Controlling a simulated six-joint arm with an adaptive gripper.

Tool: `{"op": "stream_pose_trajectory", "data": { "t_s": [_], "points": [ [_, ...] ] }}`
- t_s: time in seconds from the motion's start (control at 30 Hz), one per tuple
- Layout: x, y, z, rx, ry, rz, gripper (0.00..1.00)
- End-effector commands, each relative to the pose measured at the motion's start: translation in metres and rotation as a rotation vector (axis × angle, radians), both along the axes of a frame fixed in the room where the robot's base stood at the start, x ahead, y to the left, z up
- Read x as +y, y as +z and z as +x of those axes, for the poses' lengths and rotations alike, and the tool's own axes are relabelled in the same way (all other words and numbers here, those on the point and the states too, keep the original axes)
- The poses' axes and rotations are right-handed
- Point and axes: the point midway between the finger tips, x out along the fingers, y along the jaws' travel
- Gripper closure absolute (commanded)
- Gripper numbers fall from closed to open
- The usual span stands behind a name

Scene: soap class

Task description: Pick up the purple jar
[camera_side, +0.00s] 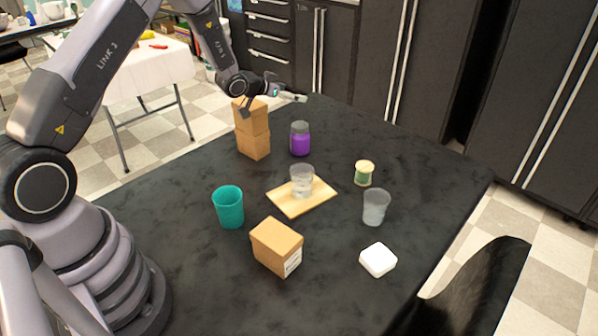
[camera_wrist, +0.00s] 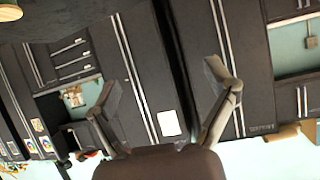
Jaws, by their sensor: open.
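The purple jar (camera_side: 300,139) stands upright on the black table, near its far side, with a grey lid. My gripper (camera_side: 272,98) is above the table at the back, higher than the jar and up and to the left of it in the side view. It is beside the top of the stacked cardboard boxes; whether it touches them I cannot tell. In the wrist view my gripper (camera_wrist: 165,85) has its two fingers spread apart with nothing between them. The wrist view faces the cabinets, and the jar does not show there.
Two stacked cardboard boxes (camera_side: 253,145) stand left of the jar. A glass (camera_side: 302,186) sits on a wooden board (camera_side: 287,208) in front. A green-and-cream jar (camera_side: 364,174), a teal cup (camera_side: 229,207), a clear cup (camera_side: 375,208), another box (camera_side: 277,246) and a white block (camera_side: 378,260) stand around.

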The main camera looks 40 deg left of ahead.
Motion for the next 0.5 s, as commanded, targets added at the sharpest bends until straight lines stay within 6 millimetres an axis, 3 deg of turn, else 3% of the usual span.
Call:
{"op": "stream_pose_trajectory", "data": {
  "t_s": [0.03, 0.1, 0.5],
  "points": [
    [0.002, -0.018, 0.001, -0.011, -0.009, -0.015, 0.15],
    [0.002, -0.031, 0.003, -0.032, -0.02, -0.031, 0.15],
    [0.001, -0.075, 0.003, -0.051, -0.03, -0.049, 0.15]
  ]
}}
